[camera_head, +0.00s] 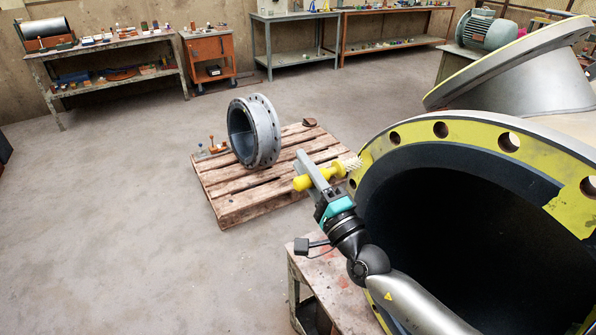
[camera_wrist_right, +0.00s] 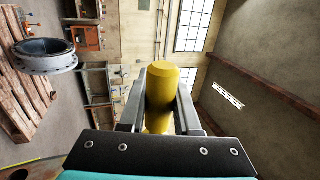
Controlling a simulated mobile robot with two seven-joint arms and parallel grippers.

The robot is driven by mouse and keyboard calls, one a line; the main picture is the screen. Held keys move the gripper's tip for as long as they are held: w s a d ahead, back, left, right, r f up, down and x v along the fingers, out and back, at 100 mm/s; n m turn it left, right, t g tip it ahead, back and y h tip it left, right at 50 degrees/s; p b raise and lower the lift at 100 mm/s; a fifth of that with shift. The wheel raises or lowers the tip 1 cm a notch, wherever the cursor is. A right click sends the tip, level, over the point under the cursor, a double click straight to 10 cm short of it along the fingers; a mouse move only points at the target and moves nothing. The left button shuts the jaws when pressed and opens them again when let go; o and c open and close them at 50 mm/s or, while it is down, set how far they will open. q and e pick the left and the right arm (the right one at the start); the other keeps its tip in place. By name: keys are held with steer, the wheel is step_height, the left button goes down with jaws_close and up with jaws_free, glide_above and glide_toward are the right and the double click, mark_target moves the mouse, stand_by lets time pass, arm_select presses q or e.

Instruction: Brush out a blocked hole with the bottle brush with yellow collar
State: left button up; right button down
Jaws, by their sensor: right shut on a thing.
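My right gripper (camera_head: 309,172) is shut on the yellow grip of a bottle brush (camera_head: 302,183). The brush lies across the fingers, its pale bristles toward the left edge of the large pipe flange (camera_head: 470,133); I cannot tell if they touch it. In the right wrist view, the yellow grip (camera_wrist_right: 160,85) sits between both fingers. The flange has a yellow face with several bolt holes. One upper hole (camera_head: 508,141) shows light through it; another (camera_head: 440,129) looks dark brown. I cannot tell which is blocked. My left gripper is out of view.
A wooden pallet (camera_head: 232,206) holds a smaller grey flanged ring (camera_head: 265,130) and small items. A worn bench (camera_head: 306,258) stands below my right arm. A second large pipe piece (camera_head: 520,75) is behind the flange. The floor at left is clear.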

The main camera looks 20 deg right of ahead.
mark_target(324, 166)
steer(key=shift+w+d+b, duration=0.15)
steer(key=shift+d+b, duration=0.7)
steer(key=shift+d, duration=1.1)
steer(key=shift+w+d+b, duration=0.1)
steer(key=shift+d+b, duration=0.6)
steer(key=shift+d, duration=0.55)
steer(key=shift+d, duration=0.1)
steer(key=a+p, duration=0.1)
steer(key=a, duration=0.1)
steer(key=shift+a, duration=0.3)
steer(key=shift+d, duration=0.1)
